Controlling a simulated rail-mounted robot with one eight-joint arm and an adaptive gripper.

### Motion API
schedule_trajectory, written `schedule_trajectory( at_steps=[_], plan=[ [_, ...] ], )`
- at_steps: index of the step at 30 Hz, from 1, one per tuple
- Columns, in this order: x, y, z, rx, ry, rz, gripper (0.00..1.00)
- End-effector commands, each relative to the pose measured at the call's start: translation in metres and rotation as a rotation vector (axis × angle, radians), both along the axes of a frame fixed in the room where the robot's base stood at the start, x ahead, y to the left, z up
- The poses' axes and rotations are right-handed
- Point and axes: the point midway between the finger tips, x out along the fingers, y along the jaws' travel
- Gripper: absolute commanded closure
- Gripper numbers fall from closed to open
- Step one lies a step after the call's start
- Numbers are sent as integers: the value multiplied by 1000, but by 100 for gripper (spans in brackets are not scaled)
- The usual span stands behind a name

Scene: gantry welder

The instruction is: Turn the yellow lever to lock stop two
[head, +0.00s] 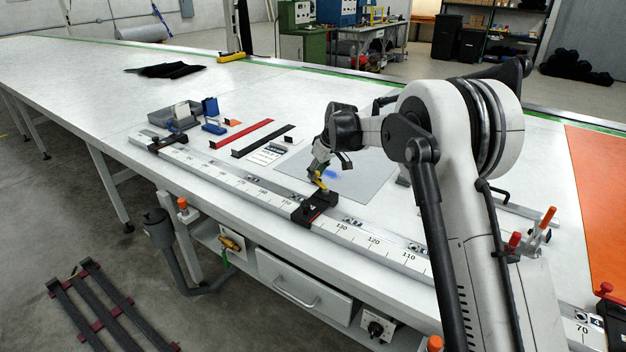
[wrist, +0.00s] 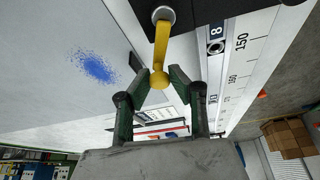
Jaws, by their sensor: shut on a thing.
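The yellow lever (wrist: 161,45) shows in the wrist view, with a round bolt at one end and a ball knob at the other. It is mounted on a black stop block (wrist: 200,8), which also shows in the head view (head: 312,207) on the scaled rail. My gripper (wrist: 161,80) has its two dark green fingers on either side of the ball knob and is shut on it. In the head view my gripper (head: 318,172) is just above the block, hiding part of the lever. I cannot read a stop number on the block.
The white rail (head: 262,191) with printed numbers runs along the table's front edge. A second black stop (head: 168,141) sits farther left on it. Red and black bars (head: 242,134) and a grey tray (head: 174,119) lie behind. An orange-handled clamp (head: 540,228) stands at right.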

Motion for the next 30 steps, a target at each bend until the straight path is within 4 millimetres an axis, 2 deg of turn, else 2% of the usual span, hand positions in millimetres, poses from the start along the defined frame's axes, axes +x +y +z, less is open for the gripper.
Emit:
schedule_trajectory(
  at_steps=[18,30],
  plan=[
    [9,-31,-1,-1,-1,-579,100],
    [8,-46,0,-1,-1,-854,100]
  ],
)
